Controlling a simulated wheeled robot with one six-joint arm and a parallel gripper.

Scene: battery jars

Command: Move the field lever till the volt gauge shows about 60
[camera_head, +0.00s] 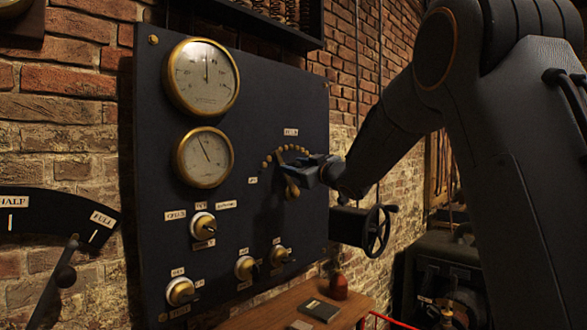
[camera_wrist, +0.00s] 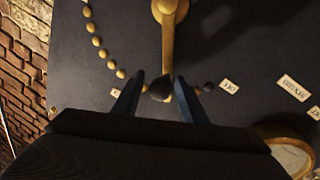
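The field lever is a brass arm with a dark knob, on a dark panel beside an arc of brass studs. It shows in the wrist view (camera_wrist: 168,45), and its brass part shows in the head view (camera_head: 292,188). My gripper (camera_wrist: 160,80) has its two fingers apart, one on each side of the knob; a gap shows on the left, and I cannot tell whether the right finger touches. The upper gauge (camera_head: 207,60) has its needle near straight up. The lower gauge (camera_head: 210,165) needle leans up-left. Their numerals are too small to read, so I cannot tell which is volts.
Several rotary knobs, one of them low on the panel (camera_head: 181,291), sit below the gauges. A black handwheel (camera_head: 377,231) stands right of the panel. A wooden table (camera_head: 283,308) with a dark book (camera_head: 320,309) is below. A HALF/FULL dial (camera_head: 55,208) is at left.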

